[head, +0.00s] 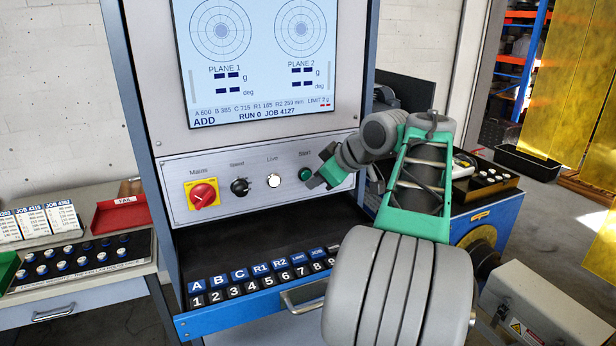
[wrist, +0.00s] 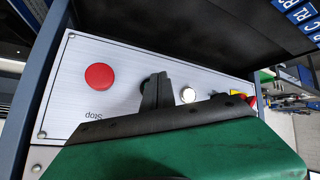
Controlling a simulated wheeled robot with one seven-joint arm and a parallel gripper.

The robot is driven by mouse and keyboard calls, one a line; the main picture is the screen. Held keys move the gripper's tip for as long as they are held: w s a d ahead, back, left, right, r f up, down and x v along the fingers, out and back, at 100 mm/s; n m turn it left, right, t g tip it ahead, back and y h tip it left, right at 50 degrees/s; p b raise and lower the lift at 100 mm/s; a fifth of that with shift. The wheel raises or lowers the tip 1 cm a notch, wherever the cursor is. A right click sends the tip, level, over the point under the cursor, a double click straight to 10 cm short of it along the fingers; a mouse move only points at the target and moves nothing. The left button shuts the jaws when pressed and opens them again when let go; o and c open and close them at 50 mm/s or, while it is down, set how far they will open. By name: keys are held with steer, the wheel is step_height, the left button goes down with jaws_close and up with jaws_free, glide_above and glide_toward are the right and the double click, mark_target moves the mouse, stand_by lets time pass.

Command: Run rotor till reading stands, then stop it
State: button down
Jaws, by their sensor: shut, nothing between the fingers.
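The screen (head: 264,60) shows dashes for g and deg under PLANE 1 and PLANE 2, with "ADD" and "RUN 0 JOB 4127" below. The panel under it carries the red Mains switch (head: 203,195) on a yellow plate, the black Speed knob (head: 240,187), the white Live lamp (head: 274,181) and the green Start button (head: 305,174). My gripper (head: 316,183) is shut and empty, just beside Start. In the wrist view its fingers (wrist: 155,90) partly cover Start; contact cannot be told. The red Stop button (wrist: 99,77) shows there, but my arm hides it in the head view.
A shelf of blue and black labelled keys (head: 262,280) lies under the panel. A red FAIL tray (head: 122,213) and job cards (head: 40,222) are on the left bench. A blue cabinet (head: 487,213) stands right, behind my arm. No rotor is clearly visible.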

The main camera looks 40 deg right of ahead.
steer(key=shift+w+d, duration=0.1)
steer(key=shift+w, duration=0.35)
